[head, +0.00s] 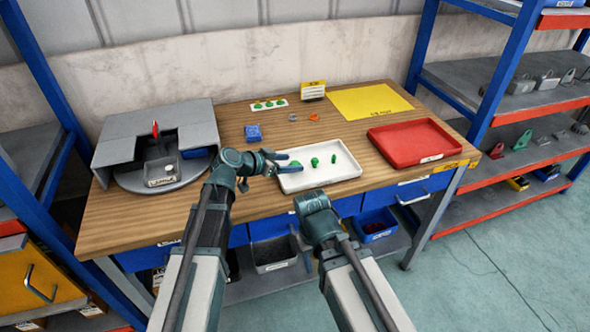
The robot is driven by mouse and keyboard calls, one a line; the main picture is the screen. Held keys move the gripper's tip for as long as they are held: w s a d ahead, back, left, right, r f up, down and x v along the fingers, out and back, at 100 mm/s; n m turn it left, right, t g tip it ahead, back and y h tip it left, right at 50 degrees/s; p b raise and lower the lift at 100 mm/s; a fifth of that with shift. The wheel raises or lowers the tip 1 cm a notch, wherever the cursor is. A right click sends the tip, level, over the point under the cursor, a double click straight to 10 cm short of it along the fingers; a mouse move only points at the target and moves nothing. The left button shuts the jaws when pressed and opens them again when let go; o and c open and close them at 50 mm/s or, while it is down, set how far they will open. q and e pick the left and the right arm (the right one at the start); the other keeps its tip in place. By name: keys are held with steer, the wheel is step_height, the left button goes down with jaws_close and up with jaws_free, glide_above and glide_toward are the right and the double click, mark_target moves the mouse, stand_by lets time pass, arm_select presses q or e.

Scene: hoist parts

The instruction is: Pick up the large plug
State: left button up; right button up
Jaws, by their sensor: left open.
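A white tray (345,172) on the wooden workbench holds several small green plugs. One plug (295,163) is at the tray's left end, another (315,162) is near the middle, and a slimmer one (333,158) is to its right. The sizes are hard to compare, so I cannot tell surely which is the large plug. My left gripper (288,162) is open over the tray's left end, close to the leftmost plug. I cannot tell whether it touches it. My right arm ends in front of the tray, and its fingers do not show.
A red tray (415,141) stands right of the white one, with a yellow mat (369,101) behind. A grey fixture (158,140) on a round base fills the bench's left. A blue block (253,132) and a strip with green parts (268,104) lie behind my left gripper.

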mark_target(294, 163)
arm_select(q)
steer(key=b+x, duration=0.1)
steer(key=x, duration=0.2)
steer(key=shift+s, duration=0.1)
arm_select(e)
steer(key=shift+f, duration=0.75)
arm_select(q)
jaws_close()
